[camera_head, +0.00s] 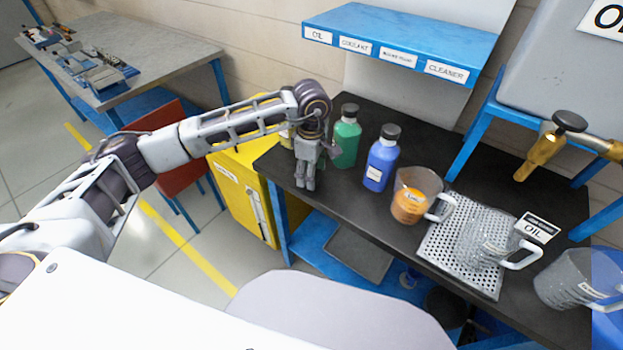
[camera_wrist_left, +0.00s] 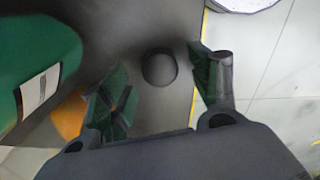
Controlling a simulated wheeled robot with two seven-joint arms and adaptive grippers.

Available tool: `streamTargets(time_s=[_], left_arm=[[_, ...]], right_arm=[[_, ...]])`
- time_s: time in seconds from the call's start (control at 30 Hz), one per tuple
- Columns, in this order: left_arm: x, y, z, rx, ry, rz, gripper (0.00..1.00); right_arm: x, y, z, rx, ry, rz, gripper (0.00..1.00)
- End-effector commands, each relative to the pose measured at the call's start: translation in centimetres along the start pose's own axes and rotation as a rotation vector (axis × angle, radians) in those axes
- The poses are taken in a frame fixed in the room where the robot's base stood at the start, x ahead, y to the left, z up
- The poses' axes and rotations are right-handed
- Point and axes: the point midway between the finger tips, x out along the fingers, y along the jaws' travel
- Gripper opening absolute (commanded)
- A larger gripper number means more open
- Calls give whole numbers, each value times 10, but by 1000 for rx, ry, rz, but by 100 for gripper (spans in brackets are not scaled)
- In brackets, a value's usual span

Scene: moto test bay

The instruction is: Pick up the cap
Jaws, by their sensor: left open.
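A small dark round cap (camera_wrist_left: 160,67) lies on the black bench top in the left wrist view, between my left gripper's fingers and apart from both. My left gripper (camera_head: 305,186) points down over the bench's left end, left of the green bottle (camera_head: 346,143). It is open and empty in the left wrist view (camera_wrist_left: 158,63). I cannot make out the cap in the head view; the gripper appears to hide it. The green bottle (camera_wrist_left: 38,70) also fills the left side of the wrist view. My right gripper is not in view.
The black bench (camera_head: 345,187) also holds a blue bottle (camera_head: 381,160), a jug of orange liquid (camera_head: 408,203), a perforated tray (camera_head: 450,245) and clear jugs. A yellowish bottle (camera_head: 285,136) is partly hidden behind my left wrist. A blue shelf (camera_head: 410,35) hangs above.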

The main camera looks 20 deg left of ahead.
Motion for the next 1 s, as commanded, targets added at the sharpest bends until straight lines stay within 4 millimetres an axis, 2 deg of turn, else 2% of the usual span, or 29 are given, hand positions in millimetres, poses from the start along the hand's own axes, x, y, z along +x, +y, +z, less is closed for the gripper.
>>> streamTargets(time_s=[0.2,0.67,0.93,1.0], left_arm=[[16,0,0,0,0,1,62],[16,0,0,0,0,1,62],[16,0,0,0,0,1,30],[16,0,0,0,0,1,27]], right_arm=[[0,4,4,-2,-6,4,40],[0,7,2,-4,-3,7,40],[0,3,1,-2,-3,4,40],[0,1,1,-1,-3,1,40]])
